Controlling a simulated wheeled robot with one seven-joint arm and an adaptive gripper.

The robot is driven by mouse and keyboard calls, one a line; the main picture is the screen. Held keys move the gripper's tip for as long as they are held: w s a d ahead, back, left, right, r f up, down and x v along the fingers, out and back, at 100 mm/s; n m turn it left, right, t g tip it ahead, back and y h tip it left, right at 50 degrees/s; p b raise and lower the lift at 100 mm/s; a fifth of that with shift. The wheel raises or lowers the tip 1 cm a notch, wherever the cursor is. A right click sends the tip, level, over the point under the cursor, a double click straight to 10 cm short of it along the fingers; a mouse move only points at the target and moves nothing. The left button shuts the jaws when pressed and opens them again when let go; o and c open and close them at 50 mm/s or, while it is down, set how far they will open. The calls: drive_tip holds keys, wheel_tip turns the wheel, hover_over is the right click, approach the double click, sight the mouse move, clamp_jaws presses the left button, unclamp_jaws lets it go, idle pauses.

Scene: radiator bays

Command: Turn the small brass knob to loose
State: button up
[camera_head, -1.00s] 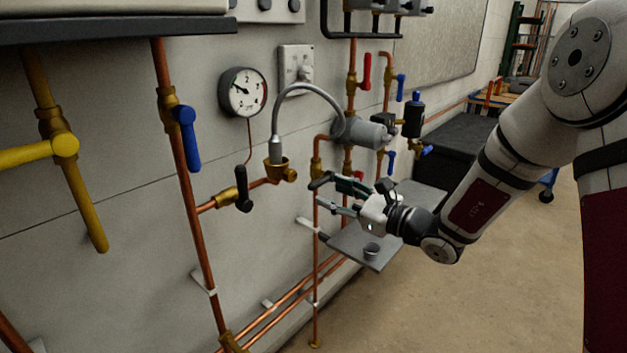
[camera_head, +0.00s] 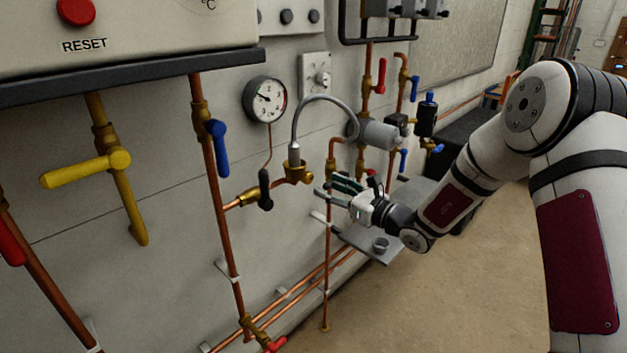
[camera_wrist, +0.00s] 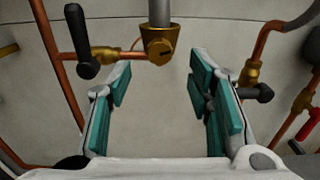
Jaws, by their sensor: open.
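The small brass knob (camera_head: 307,179) sits on the side of a brass fitting (camera_head: 294,168) below a grey hose. In the wrist view the knob (camera_wrist: 159,47) shows as a round face on the front of the fitting, at the top centre. My gripper (camera_head: 327,186) is open, just right of and slightly below the knob in the head view. In the wrist view its teal-padded fingers (camera_wrist: 160,84) are spread wide and empty, with the knob beyond and above the gap. I see no contact.
A black-handled valve (camera_head: 265,190) is close left of the fitting. A copper riser (camera_head: 328,250) runs near my fingers. A grey shelf (camera_head: 365,243) with a small metal cup (camera_head: 380,244) lies below my gripper. A pressure gauge (camera_head: 265,99) hangs above left. The floor at lower right is clear.

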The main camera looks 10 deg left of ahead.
sight(310, 178)
drive_tip(key=x, duration=0.6)
drive_tip(key=shift+w+a, duration=0.15)
drive_tip(key=shift+a, duration=0.05)
clamp_jaws()
